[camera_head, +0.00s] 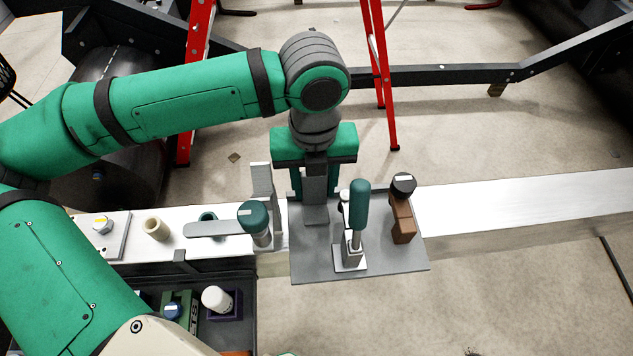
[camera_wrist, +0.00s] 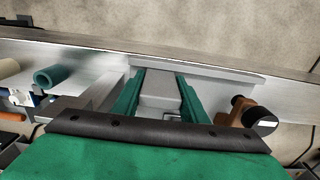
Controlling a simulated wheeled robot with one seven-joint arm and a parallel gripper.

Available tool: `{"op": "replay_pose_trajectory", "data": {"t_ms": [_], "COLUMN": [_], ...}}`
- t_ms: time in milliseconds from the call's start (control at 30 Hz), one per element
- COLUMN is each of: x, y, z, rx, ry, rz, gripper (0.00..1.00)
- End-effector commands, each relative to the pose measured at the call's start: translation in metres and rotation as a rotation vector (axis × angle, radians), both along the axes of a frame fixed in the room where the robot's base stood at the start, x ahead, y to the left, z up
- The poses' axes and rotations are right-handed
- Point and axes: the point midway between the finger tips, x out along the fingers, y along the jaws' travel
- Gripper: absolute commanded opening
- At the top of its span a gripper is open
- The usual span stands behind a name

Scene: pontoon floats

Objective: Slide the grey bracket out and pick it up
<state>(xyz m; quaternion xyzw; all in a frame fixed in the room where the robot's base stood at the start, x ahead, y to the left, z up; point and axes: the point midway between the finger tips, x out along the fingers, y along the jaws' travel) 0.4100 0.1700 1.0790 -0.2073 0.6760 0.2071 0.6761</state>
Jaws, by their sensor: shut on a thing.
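The grey bracket (camera_head: 315,214) shows as an upright piece with a flat foot, over the left part of a grey plate (camera_head: 375,266). My gripper (camera_head: 316,192) points down and is shut on the bracket's upper part. In the wrist view, the green fingers of my gripper (camera_wrist: 160,92) lie on either side of the bracket (camera_wrist: 158,85). Whether the bracket's foot touches the plate cannot be told. A clamp with a teal handle (camera_head: 358,207) stands on the plate just right of the bracket.
A brown block with a black knob (camera_head: 403,221) stands at the plate's right. A teal-capped cylinder (camera_head: 254,218) and a pale upright piece (camera_head: 262,183) stand close at left. A beige tube (camera_head: 156,229) is farther left. The white beam (camera_head: 520,207) is clear at right.

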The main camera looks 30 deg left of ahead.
Motion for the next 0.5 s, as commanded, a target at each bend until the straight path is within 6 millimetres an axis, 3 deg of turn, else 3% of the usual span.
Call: {"op": "replay_pose_trajectory", "data": {"t_ms": [167, 200, 267, 500], "x": [0.0001, 0.0001, 0.0001, 0.0001], "y": [-0.0001, -0.0001, -0.0001, -0.0001], "z": [0.0001, 0.0001, 0.0001, 0.0001], "rx": [0.0, 0.0, 0.0, 0.0], "ry": [0.0, 0.0, 0.0, 0.0], "rz": [0.0, 0.0, 0.0, 0.0], "gripper": [0.12, 0.48, 0.61, 0.61]}}
